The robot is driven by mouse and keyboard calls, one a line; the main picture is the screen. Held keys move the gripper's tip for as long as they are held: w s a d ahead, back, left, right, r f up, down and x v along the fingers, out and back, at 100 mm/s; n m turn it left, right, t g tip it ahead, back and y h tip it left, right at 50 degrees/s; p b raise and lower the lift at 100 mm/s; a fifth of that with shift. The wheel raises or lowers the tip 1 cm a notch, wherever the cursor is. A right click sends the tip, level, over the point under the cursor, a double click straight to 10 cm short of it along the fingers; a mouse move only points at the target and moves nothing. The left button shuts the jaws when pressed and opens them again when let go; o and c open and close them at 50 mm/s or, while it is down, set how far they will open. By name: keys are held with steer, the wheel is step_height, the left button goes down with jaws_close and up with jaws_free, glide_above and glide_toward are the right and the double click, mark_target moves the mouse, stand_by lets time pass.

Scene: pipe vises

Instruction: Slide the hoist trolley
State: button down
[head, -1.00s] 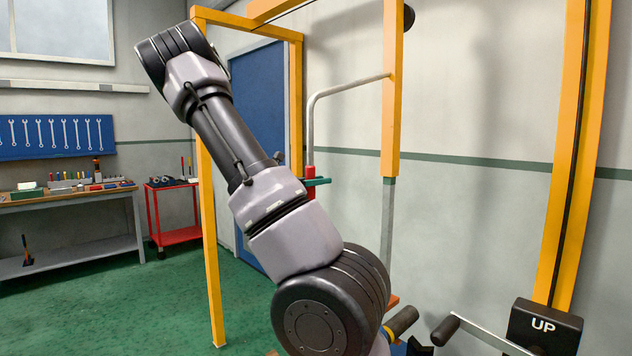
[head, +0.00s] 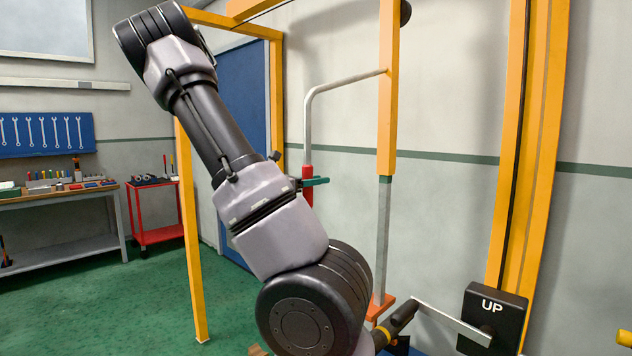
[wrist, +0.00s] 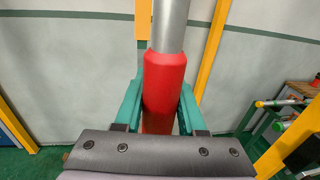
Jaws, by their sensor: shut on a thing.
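A bent grey tube handle (head: 335,86) comes off a yellow upright post (head: 388,100) in the head view. The tube turns down and ends in a red grip (head: 307,172). The post has a grey lower length and an orange piece near its foot. My gripper (head: 316,182) has teal fingers and is shut on the red grip. In the wrist view the red grip (wrist: 165,75) stands upright between my gripper's fingers (wrist: 160,108), one on each side. My own arm hides part of the scene. No part is clearly marked as the trolley.
A black box marked UP (head: 493,312) stands right of the post, with a crank arm (head: 452,322) reaching towards the post's foot. Yellow rails (head: 530,150) rise behind it. A workbench (head: 60,195) and red cart (head: 155,210) are far left. Green floor (head: 100,300) is open at left.

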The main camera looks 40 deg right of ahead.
steer(key=c, duration=0.5)
jaws_free()
steer(key=a, duration=1)
steer(key=shift+w+a, duration=0.4)
steer(key=shift+f, duration=0.1)
